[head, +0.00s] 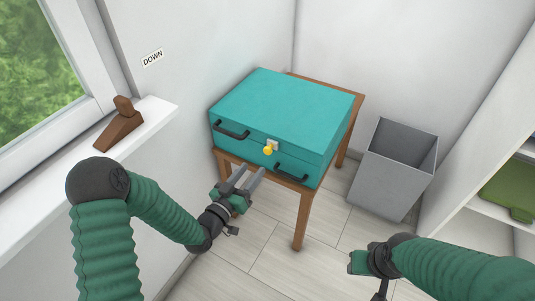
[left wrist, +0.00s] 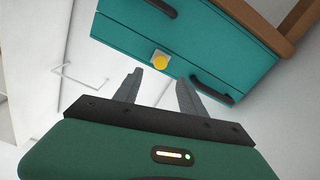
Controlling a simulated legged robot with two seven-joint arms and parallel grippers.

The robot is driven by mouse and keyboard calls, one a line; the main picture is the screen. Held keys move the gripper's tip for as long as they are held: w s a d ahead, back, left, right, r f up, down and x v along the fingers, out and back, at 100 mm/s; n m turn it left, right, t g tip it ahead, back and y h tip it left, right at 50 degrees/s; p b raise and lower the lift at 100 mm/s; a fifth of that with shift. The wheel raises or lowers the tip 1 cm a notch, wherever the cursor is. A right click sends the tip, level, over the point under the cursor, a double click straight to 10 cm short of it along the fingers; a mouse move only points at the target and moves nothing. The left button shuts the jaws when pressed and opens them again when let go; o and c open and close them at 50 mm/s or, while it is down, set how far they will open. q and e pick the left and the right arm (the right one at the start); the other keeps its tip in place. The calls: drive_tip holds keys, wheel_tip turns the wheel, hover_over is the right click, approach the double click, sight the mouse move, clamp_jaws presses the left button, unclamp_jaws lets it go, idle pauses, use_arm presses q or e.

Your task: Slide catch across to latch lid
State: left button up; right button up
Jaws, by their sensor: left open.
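A teal case (head: 285,108) with its lid down sits on a small wooden table (head: 303,215). A yellow catch (head: 268,150) on a pale plate is at the middle of its front, between two dark handles. In the left wrist view the catch (left wrist: 159,62) shows beyond the fingers on the case (left wrist: 200,50). My left gripper (head: 252,177) is open and empty, in front of and below the catch, apart from it. It also shows in the left wrist view (left wrist: 160,85). My right gripper (head: 362,262) is at the lower right, away from the case; its fingers cannot be made out.
A grey bin (head: 393,170) stands on the floor right of the table. A window sill (head: 90,165) with a brown wedge (head: 119,125) is at the left. White shelving (head: 490,215) is at the right. The floor before the table is clear.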

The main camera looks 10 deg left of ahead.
sight(266, 152)
use_arm(q)
drive_tip(key=b+x, duration=0.2)
drive_tip(key=x, duration=0.7)
drive_tip(key=shift+w+d+f, duration=0.1)
drive_tip(key=shift+w+f, duration=0.05)
drive_tip(key=shift+w, duration=0.25)
drive_tip(key=shift+w+d, duration=0.2)
drive_tip(key=shift+w, duration=0.25)
clamp_jaws()
